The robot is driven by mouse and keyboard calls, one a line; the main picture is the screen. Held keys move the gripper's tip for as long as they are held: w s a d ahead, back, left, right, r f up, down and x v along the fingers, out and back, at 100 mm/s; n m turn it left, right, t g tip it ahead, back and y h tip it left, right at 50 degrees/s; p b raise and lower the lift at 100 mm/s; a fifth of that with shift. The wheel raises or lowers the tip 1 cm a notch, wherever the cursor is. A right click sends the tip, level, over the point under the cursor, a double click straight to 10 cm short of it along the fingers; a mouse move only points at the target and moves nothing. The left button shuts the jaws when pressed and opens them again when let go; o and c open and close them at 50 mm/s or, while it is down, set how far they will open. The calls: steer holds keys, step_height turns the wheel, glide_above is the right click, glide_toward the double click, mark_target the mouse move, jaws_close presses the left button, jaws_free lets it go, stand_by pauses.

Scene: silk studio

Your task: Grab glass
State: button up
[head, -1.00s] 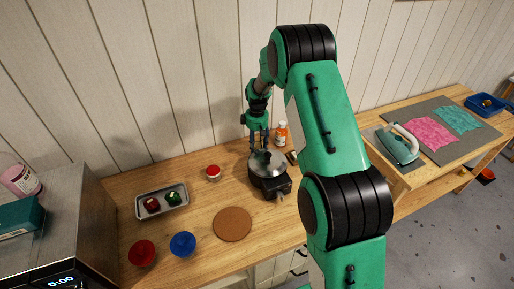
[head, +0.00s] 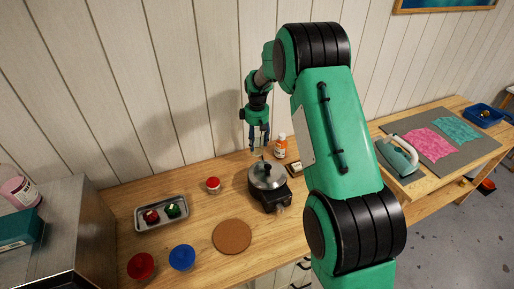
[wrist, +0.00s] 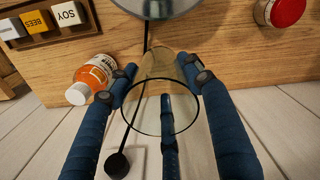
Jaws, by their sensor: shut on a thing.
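A clear drinking glass (wrist: 160,107) shows in the wrist view between the blue fingers of my gripper (wrist: 160,95). Its round rim faces the camera and its walls are see-through. The fingers are shut on it from both sides, with a third finger across it. In the head view my gripper (head: 259,146) points down behind the pot, near the wall. The glass cannot be made out there.
A lidded metal pot (head: 267,177) on a black burner stands in front of my gripper. An orange bottle (head: 280,147) is close on the right, and also shows in the wrist view (wrist: 97,76). A red-topped item (head: 213,185) stands left. A cork mat (head: 232,237) lies in front.

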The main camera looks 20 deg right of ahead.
steer(key=shift+r, duration=0.4)
stand_by(0.3)
